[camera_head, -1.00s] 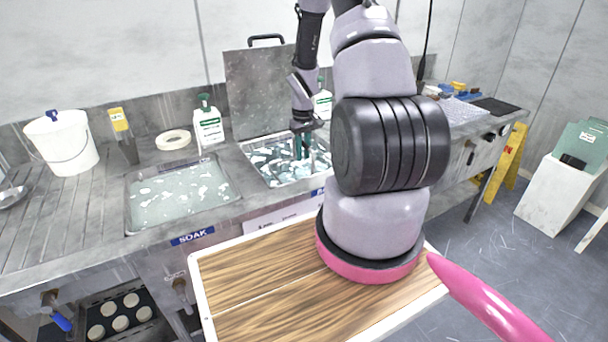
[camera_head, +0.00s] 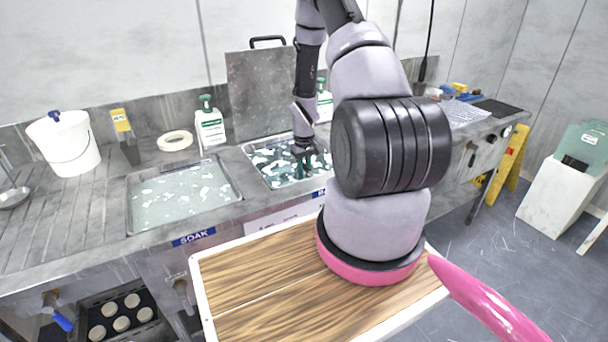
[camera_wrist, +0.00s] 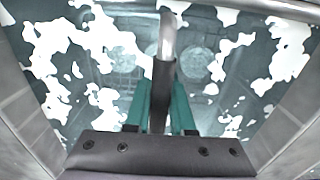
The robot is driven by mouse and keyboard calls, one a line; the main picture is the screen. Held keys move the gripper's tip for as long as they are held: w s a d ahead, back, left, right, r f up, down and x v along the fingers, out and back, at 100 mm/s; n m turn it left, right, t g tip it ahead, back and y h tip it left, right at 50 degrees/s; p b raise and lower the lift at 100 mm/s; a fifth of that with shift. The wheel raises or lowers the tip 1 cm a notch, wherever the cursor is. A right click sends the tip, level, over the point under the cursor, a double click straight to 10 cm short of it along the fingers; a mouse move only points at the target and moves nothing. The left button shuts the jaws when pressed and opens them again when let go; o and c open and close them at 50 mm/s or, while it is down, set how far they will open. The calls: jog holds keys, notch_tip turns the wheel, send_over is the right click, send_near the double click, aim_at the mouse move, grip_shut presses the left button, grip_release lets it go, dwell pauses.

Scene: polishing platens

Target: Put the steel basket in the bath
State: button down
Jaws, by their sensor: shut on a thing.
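The bath is the right-hand basin (camera_head: 246,152), full of foamy water, with a raised lid behind it. My gripper (camera_head: 304,159) points down into this basin, low at the water. In the wrist view its green fingers (camera_wrist: 162,105) are shut on the upright handle (camera_wrist: 168,40) of the steel basket, a bright tube with a dark grip. Below the handle, faint mesh and round discs show through the water between white foam patches. The basket's body is blurred by the water, and whether it touches the bottom cannot be told. The head view hides the basket.
The SOAK basin (camera_head: 183,197) lies to the left. The raised lid (camera_head: 268,92) stands behind the bath. A wooden board (camera_head: 265,290) is in front.

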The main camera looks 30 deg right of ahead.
jog(key=shift+f, duration=0.1)
jog(key=c, duration=0.8)
grip_release()
jog(key=shift+o, duration=0.2)
notch_tip(320, 180, up, 12)
jog(key=shift+r, duration=0.2)
jog(key=s+a+r+m+t, duration=0.1)
jog(key=s+a+r, duration=0.1)
jog(key=r, duration=0.6)
jog(key=s+a+r+m+t, duration=0.1)
jog(key=a+r, duration=0.2)
jog(key=r, duration=0.6)
jog(key=s+a+r+t, duration=0.1)
jog(key=s+a+r, duration=0.1)
jog(key=r, duration=0.6)
jog(key=s+a+r+m+t+y, duration=0.1)
jog(key=s+a+r+t, duration=0.1)
jog(key=s+a+r, duration=0.2)
jog(key=s+a+r+m+t+y, duration=0.1)
jog(key=s+a+r, duration=0.3)
jog(key=s+r, duration=0.6)
jog(key=s+t, duration=0.1)
jog(key=s, duration=0.2)
jog(key=shift+s+a+m, duration=0.3)
jog(key=shift+s+a, duration=0.05)
